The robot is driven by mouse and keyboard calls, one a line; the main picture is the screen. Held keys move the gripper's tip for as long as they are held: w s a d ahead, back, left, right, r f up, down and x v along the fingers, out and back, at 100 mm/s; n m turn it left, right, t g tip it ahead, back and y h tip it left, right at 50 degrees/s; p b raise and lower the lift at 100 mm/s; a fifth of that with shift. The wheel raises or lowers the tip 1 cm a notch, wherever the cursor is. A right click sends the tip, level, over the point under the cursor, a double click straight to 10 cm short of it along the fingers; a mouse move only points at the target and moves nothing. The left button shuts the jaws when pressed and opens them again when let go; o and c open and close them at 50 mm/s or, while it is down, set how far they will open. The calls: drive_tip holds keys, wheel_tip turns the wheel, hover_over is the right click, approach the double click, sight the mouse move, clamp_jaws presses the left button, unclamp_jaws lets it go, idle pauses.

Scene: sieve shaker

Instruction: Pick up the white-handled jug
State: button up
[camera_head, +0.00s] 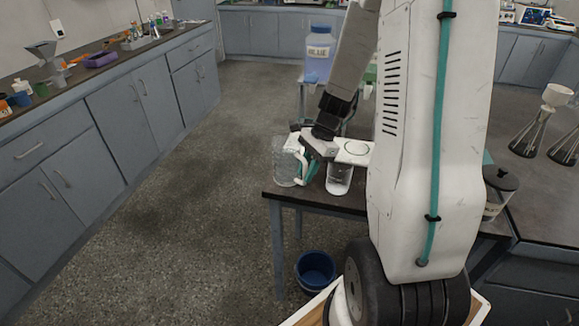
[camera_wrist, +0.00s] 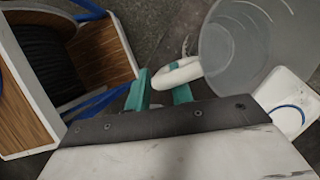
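The white-handled jug (camera_head: 284,163) is a clear, upright vessel at the near left corner of the dark table. Its white handle (camera_head: 302,162) faces right, towards my gripper (camera_head: 308,168). In the wrist view the jug (camera_wrist: 240,45) fills the upper right, and the curved white handle (camera_wrist: 180,72) fills the gap between the teal fingers of my gripper (camera_wrist: 160,88). Any gap under the jug cannot be told.
A blue bucket (camera_head: 315,270) is on the floor below. A large labelled blue container (camera_head: 319,60) stands behind. The aisle on the left is clear.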

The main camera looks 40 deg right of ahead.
clamp_jaws()
drive_tip(key=shift+r, duration=0.15)
